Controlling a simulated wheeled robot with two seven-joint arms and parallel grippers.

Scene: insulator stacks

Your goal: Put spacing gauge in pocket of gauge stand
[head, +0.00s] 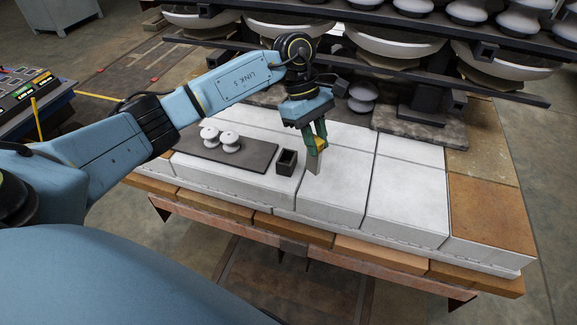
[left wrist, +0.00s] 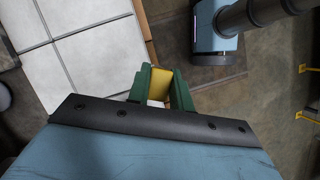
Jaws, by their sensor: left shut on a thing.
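The spacing gauge (head: 315,166) is a thin grey plate with a yellow upper part. My left gripper (head: 319,145) has green fingers shut on it, and the plate hangs down roughly upright, apart from the stand in the picture. In the left wrist view the yellow part of the gauge (left wrist: 158,86) shows between the green fingers (left wrist: 158,92). The gauge stand (head: 287,168) is a small dark box with an open pocket on top. It stands on the pale blocks, just left of the gauge. My right gripper is not in view.
A dark mat (head: 190,151) with white insulator discs (head: 229,141) lies left of the stand. The pale block surface (head: 405,190) to the right is clear. Behind is a rack of large insulators (head: 395,42) with dark beams, near my left wrist.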

